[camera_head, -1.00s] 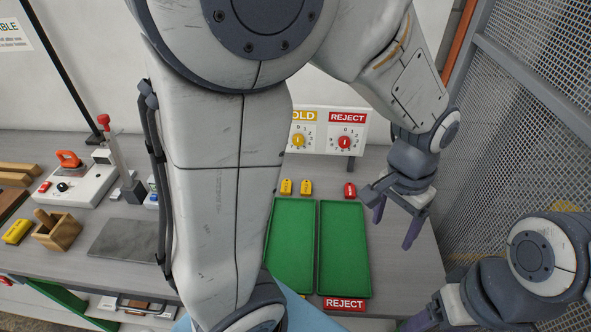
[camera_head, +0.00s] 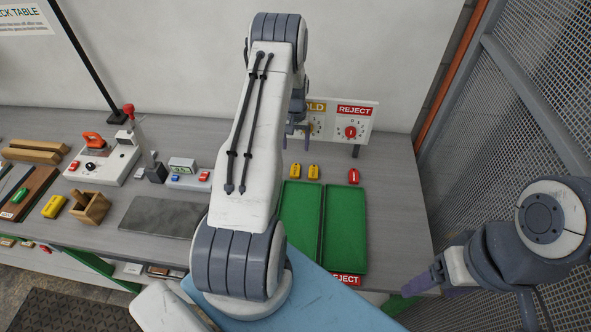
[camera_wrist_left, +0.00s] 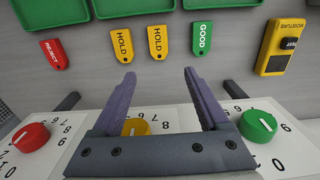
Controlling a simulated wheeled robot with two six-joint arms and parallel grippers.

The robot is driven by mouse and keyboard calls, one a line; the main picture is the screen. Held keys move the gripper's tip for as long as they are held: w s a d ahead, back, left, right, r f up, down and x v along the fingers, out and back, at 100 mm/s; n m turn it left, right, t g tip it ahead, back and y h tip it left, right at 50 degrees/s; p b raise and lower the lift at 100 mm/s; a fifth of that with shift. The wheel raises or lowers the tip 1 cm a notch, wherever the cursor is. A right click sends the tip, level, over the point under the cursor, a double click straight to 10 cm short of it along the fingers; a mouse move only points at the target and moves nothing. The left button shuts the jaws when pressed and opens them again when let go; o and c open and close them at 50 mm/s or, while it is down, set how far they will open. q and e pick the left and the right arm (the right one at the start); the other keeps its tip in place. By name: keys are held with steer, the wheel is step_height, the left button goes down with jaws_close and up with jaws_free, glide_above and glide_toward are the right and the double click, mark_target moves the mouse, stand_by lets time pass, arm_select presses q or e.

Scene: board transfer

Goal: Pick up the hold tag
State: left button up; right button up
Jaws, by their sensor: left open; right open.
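Two yellow hold tags lie side by side on the grey table behind the green trays. In the head view they are the left tag (camera_head: 295,171) and the right tag (camera_head: 313,172); the left wrist view shows two tags marked HOLD (camera_wrist_left: 122,45) (camera_wrist_left: 157,42). My left gripper (camera_head: 297,142) is open and empty behind the tags, by the dial board. In the wrist view its fingertips (camera_wrist_left: 158,74) point toward the hold tags, with no contact visible. My right gripper (camera_head: 412,288) is open at the front right, partly hidden, away from the tags.
A red reject tag (camera_head: 353,176) lies right of the hold tags, and a green good tag (camera_wrist_left: 203,37) on their other side. Green trays (camera_head: 346,230) lie in front. The dial board (camera_head: 368,112) stands behind. A yellow moisture tester (camera_wrist_left: 278,46) is nearby.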

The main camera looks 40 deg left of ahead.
arm_select(q)
steer(key=b, duration=0.2)
glide_above(296, 166)
step_height(296, 166, down, 5)
steer(key=shift+w+r, duration=0.1)
step_height(296, 166, down, 5)
steer(key=shift+f+b, duration=0.1)
steer(key=shift+b, duration=1.15)
steer(key=shift+c, duration=0.6)
jaws_close()
steer(key=shift+r, duration=0.3)
